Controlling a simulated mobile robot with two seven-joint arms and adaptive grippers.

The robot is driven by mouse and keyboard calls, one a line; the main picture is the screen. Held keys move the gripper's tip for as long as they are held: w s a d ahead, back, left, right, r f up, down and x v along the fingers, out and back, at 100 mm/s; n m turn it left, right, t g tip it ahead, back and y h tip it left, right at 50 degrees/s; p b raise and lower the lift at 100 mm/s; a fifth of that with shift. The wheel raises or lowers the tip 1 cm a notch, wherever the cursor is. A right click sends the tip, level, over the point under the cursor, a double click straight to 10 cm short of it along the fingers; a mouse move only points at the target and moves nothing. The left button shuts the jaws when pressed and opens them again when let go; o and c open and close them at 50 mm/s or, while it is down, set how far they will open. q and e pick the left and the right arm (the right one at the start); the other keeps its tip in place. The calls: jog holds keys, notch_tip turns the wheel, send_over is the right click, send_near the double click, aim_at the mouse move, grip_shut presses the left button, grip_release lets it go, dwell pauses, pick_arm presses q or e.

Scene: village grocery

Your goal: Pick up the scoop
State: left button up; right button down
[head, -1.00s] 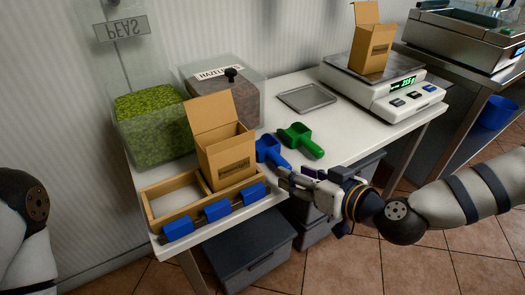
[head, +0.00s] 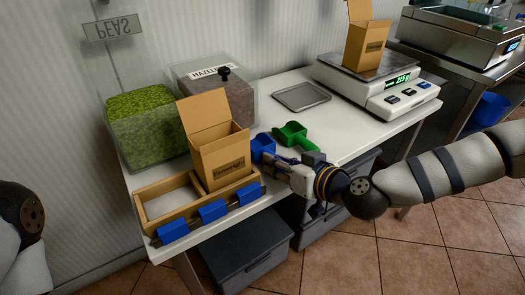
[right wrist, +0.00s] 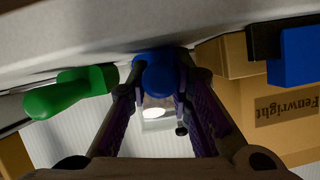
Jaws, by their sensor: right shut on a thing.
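A blue scoop (head: 263,146) lies on the white table beside an open cardboard box. My right gripper (head: 276,159) is at its handle and shut on it. In the right wrist view the blue handle (right wrist: 155,72) sits between my two fingers (right wrist: 158,90). The scoop still appears to be at table level. A green scoop (head: 292,134) lies just behind and to the right, apart from the gripper. My left gripper is out of view; only part of my left arm shows at the left edge.
The open cardboard box (head: 222,163) stands in a wooden tray (head: 143,215) with blue blocks on its front. Bins of peas (head: 150,128) and hazelnuts (head: 208,97) stand behind. A metal tray (head: 301,97) and a scale (head: 393,97) with another box (head: 367,46) are to the right.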

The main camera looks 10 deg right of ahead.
jog(key=shift+r, duration=0.1)
notch_tip(320, 180, up, 4)
jog(key=shift+f+p, duration=0.1)
jog(key=shift+p, duration=0.45)
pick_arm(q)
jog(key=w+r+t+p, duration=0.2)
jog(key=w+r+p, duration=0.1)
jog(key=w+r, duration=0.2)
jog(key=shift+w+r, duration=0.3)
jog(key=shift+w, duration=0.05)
pick_arm(e)
jog(key=s+d+r, duration=0.9)
jog(key=d, duration=0.1)
jog(key=shift+s, duration=0.35)
